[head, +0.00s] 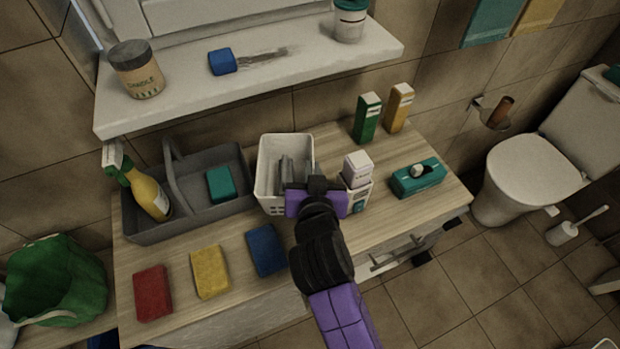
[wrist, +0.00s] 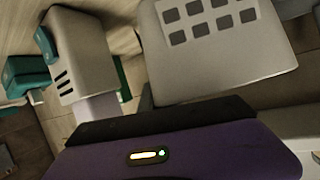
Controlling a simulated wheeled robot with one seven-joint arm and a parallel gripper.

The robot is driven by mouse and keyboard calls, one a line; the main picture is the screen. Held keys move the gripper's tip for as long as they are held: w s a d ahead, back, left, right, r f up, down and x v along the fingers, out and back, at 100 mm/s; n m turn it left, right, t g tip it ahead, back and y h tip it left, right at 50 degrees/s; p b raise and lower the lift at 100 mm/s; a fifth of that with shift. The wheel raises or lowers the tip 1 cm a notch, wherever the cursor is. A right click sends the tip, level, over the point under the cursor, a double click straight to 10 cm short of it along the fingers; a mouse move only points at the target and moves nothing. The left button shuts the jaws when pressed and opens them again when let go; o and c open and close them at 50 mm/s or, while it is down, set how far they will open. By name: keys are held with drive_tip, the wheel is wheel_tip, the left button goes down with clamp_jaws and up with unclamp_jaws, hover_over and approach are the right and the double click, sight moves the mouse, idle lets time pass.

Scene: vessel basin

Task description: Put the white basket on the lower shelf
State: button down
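The white basket (head: 264,178) stands upright on the wooden counter, right of the grey caddy. Its wall with rectangular holes (wrist: 183,38) fills the upper middle of the wrist view. My gripper (head: 290,168) is at the basket's right front, with grey fingers seen over its opening. I cannot tell whether the fingers touch a wall or how far apart they are. A white shelf (head: 300,75) runs above the counter at the back; the frames do not make clear which surface is the lower shelf.
A white dispenser box (head: 357,170) stands close right of my gripper, with a teal tissue box (head: 416,178) beyond. The grey caddy (head: 205,215) is close on the left. Red (head: 153,293), yellow (head: 210,271) and blue (head: 266,250) sponges lie in front.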

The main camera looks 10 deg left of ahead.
drive_tip(key=shift+f, duration=1.95)
drive_tip(key=shift+f, duration=0.1)
drive_tip(key=c, duration=2.1)
unclamp_jaws()
drive_tip(key=shift+f, duration=0.1)
drive_tip(key=o, duration=0.5)
drive_tip(key=shift+r, duration=0.25)
drive_tip(key=shift+s, duration=0.35)
drive_tip(key=b+v, duration=0.1)
drive_tip(key=v, duration=1)
drive_tip(key=shift+s+d+r, duration=0.1)
drive_tip(key=shift+s+r, duration=0.05)
drive_tip(key=shift+r, duration=0.05)
